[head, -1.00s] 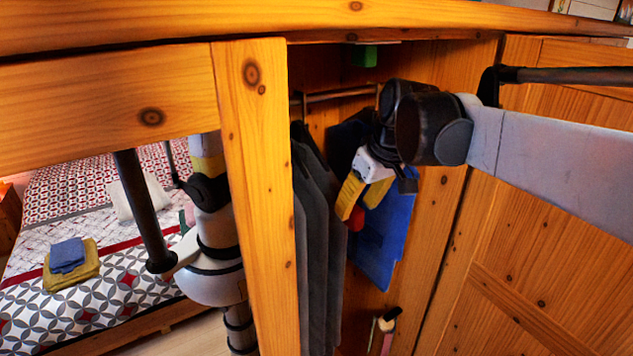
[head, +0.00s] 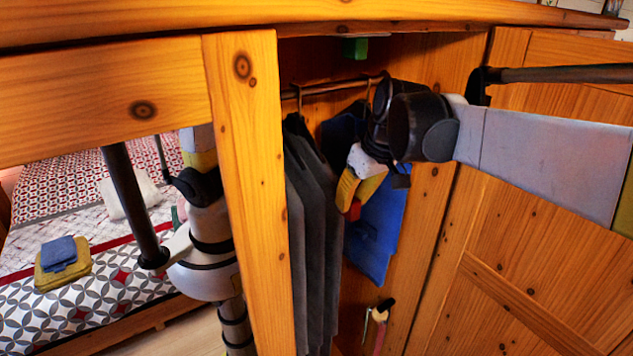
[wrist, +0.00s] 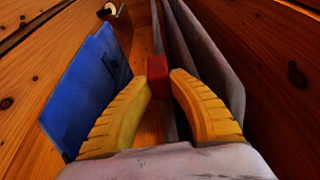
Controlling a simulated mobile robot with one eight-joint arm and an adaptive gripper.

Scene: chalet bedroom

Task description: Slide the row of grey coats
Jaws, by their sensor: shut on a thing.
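The row of dark grey coats (head: 312,245) hangs from a rail inside the wooden wardrobe, just behind the front post. In the wrist view the coats (wrist: 216,62) run along the right side. My gripper (head: 352,203) is inside the wardrobe, to the right of the coats. Its yellow fingers (wrist: 160,80) are shut on a small red block (wrist: 157,68), which also shows at the fingertips in the head view (head: 353,212). The right finger is close to the nearest coat; I cannot tell whether they touch.
A blue flat garment (head: 380,232) hangs right of my gripper. The rail (head: 335,87) runs above, with a green block (head: 354,48) near the top. The front post (head: 250,190) stands left. A pale-handled item (head: 380,325) is low at the back. The open door (head: 530,260) is right.

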